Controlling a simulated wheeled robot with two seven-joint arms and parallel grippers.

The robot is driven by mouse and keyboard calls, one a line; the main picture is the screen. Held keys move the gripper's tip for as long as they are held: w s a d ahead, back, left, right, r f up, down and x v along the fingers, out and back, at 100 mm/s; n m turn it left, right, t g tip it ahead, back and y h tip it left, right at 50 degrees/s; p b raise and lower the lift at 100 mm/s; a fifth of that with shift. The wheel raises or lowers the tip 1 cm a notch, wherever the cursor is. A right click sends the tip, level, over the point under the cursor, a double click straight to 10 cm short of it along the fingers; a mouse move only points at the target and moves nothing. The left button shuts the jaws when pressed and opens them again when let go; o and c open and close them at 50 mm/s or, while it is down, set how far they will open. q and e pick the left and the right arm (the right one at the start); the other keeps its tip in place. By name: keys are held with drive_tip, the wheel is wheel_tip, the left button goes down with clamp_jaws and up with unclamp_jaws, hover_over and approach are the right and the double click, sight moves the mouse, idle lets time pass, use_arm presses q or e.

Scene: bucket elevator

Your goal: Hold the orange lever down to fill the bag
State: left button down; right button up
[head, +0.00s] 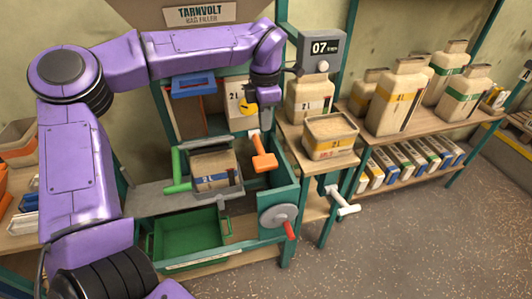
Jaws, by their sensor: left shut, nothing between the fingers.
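The orange lever (264,161) stands out at the right side of the bag filler, with a pale rod leading up from its orange handle. My left gripper (263,117) is shut and empty, pointing down just above the lever; I cannot tell whether it touches the rod. A tan bag (211,167) marked 2 L sits in a grey frame (232,192) in the middle of the filler, left of the lever. The bag's fill level cannot be told. My right gripper is not in view.
A green handle (178,170) is left of the bag, above a green bin (188,234). A grey wheel with a red handle (279,219) is at the front right. A display (325,48) reads 07. The floor is clear.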

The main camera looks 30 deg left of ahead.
sight(265, 162)
use_arm(q)
wheel_tip(265, 162, down, 12)
drive_tip(key=shift+f+p, duration=0.1)
drive_tip(key=shift+p, duration=0.8)
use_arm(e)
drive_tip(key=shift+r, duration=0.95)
